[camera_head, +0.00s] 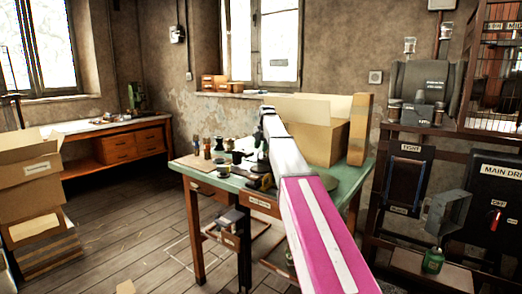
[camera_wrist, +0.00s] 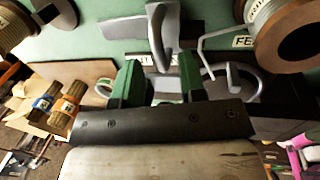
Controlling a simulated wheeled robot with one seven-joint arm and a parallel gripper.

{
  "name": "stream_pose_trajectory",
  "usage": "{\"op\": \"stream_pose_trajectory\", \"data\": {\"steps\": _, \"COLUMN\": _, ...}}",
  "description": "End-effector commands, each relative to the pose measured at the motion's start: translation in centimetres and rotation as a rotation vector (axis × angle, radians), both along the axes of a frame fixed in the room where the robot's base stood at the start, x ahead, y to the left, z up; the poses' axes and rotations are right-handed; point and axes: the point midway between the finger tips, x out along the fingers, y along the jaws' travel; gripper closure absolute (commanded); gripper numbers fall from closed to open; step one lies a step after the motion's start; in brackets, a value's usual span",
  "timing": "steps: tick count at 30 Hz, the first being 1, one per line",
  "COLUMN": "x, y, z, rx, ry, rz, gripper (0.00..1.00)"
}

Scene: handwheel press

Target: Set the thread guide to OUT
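My gripper (camera_wrist: 160,78) shows in the wrist view as two green fingers standing apart, with a gap between them. A curved pale grey metal piece (camera_wrist: 164,38) rises just beyond the gap; I cannot tell whether the fingers touch it. A bent light wire arm (camera_wrist: 222,42) stands to the right, beside a spool (camera_wrist: 292,32) and a label starting "FE". Another label behind the fingers is partly hidden. I cannot tell which part is the thread guide, and no OUT marking is readable. In the head view my arm hides the gripper's work area on the green table (camera_head: 195,163).
A cardboard box (camera_head: 318,140) stands at the table's back right. Small bottles and dark parts crowd its left side. A rack with a MAIN DRIVE panel (camera_head: 495,205) stands at the right. Stacked boxes (camera_head: 35,200) stand at the left. Floor between them is mostly clear.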

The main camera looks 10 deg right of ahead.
Motion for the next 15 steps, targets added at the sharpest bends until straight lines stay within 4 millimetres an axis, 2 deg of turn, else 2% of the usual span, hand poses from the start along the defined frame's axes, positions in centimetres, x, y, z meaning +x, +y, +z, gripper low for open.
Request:
{"op": "stream_pose_trajectory", "data": {"steps": 4, "x": 0.13, "y": 0.15, "z": -1.09, "rx": -0.001, "ry": 0.001, "rz": 0.000, "gripper": 0.62}}
{"op": "stream_pose_trajectory", "data": {"steps": 14, "x": 0.18, "y": 0.17, "z": -1.30, "rx": 0.000, "ry": 0.000, "rz": 0.000, "gripper": 0.62}}
{"op": "stream_pose_trajectory", "data": {"steps": 15, "x": 0.18, "y": 0.17, "z": -1.30, "rx": 0.000, "ry": 0.000, "rz": 0.000, "gripper": 0.75}}
